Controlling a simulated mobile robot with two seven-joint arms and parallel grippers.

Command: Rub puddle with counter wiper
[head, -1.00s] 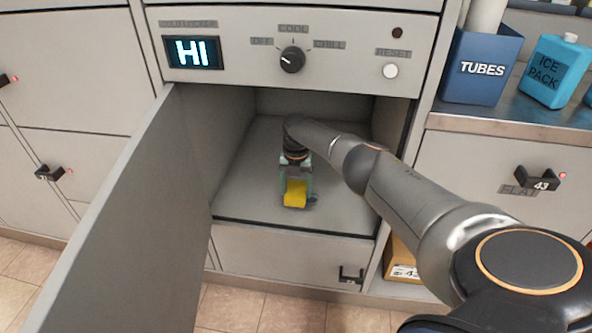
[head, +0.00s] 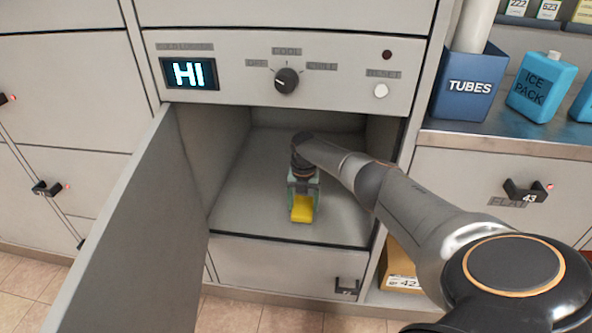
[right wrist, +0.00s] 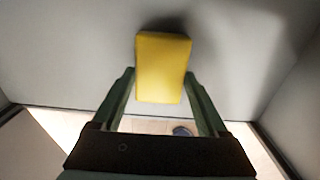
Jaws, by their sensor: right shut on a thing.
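The counter wiper (head: 302,209) is a yellow block in the open compartment, low over or on its floor near the front edge. My right gripper (head: 303,188) is shut on it, reaching in from the right. In the right wrist view the yellow wiper (right wrist: 162,66) sits between the two green fingers (right wrist: 160,98). I cannot make out a puddle for certain; a small dark bluish patch shows below the wiper in the right wrist view. My left gripper is not in view.
The compartment door (head: 130,235) stands open on the left. Side walls and the panel with its dial (head: 287,80) and HI display (head: 188,74) bound the opening. A TUBES box (head: 468,85) and an ice pack (head: 541,88) stand on the right counter. The compartment floor (head: 245,205) looks clear.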

